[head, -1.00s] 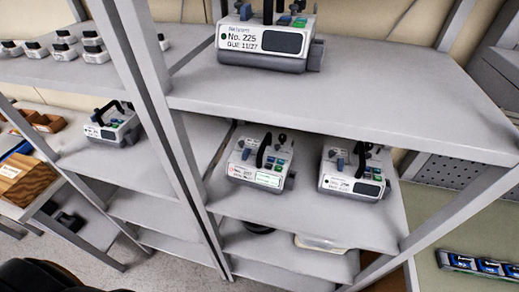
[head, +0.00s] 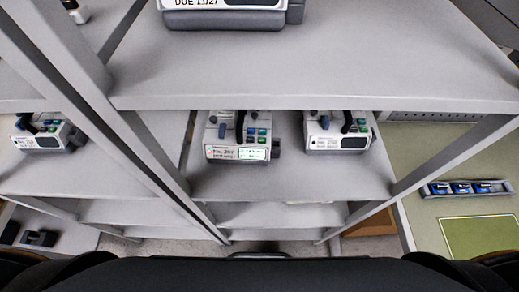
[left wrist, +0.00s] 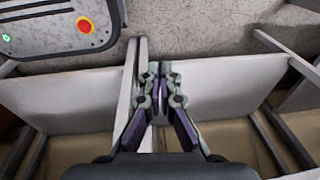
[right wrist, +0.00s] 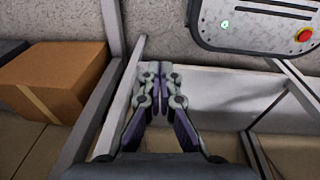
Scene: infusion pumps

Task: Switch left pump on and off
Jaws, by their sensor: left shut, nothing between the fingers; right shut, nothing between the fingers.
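The left pump (head: 237,138) stands on the middle shelf of the rack. It is white and grey with a blue lever, a dark handle, green buttons and a lit green-white display (head: 252,154). The right pump (head: 337,132) stands beside it on the same shelf, apart from it, and its display is dark. My left gripper (left wrist: 158,70) is shut and empty in the left wrist view. My right gripper (right wrist: 156,70) is shut and empty in the right wrist view. Neither gripper shows in the head view, and neither wrist view shows a pump.
Another pump (head: 225,16) stands on the upper shelf (head: 320,70), cut off by the frame. One more pump (head: 42,134) is in the bay at left, behind rack posts. A green table (head: 415,165) is at right. A cardboard box (right wrist: 52,80) shows in the right wrist view.

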